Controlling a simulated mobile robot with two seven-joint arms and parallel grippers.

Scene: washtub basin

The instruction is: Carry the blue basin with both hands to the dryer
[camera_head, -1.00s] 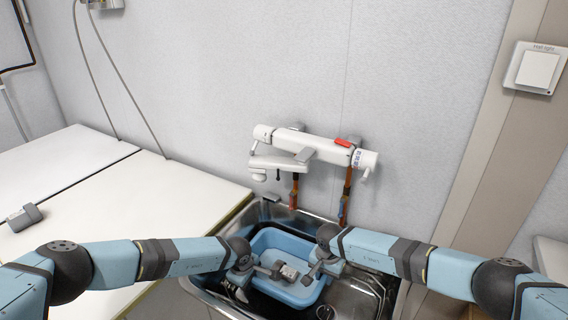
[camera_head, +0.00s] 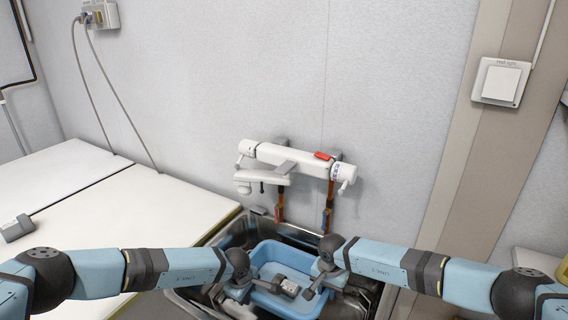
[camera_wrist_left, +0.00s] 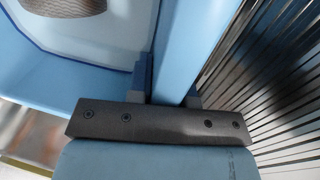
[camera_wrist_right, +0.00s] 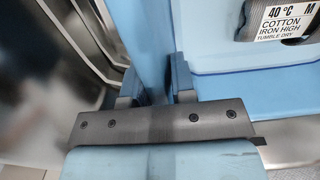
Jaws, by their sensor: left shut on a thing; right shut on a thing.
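The blue basin (camera_head: 272,252) is in or just above the metal sink in the head view; I cannot tell whether it touches the sink bottom. My left gripper (camera_head: 238,294) is shut on the basin's left rim, and the left wrist view (camera_wrist_left: 166,92) shows the rim between its fingers. My right gripper (camera_head: 322,280) is shut on the right rim, also seen in the right wrist view (camera_wrist_right: 156,88). A dark grey item with a care label (camera_wrist_right: 284,18) lies inside the basin. No dryer is recognisable in view.
The metal sink (camera_head: 222,236) surrounds the basin. A white wall tap (camera_head: 300,160) with red and blue marks hangs behind it. A white counter (camera_head: 150,215) lies to the left with a small grey object (camera_head: 17,228). A wall switch (camera_head: 500,82) is at right.

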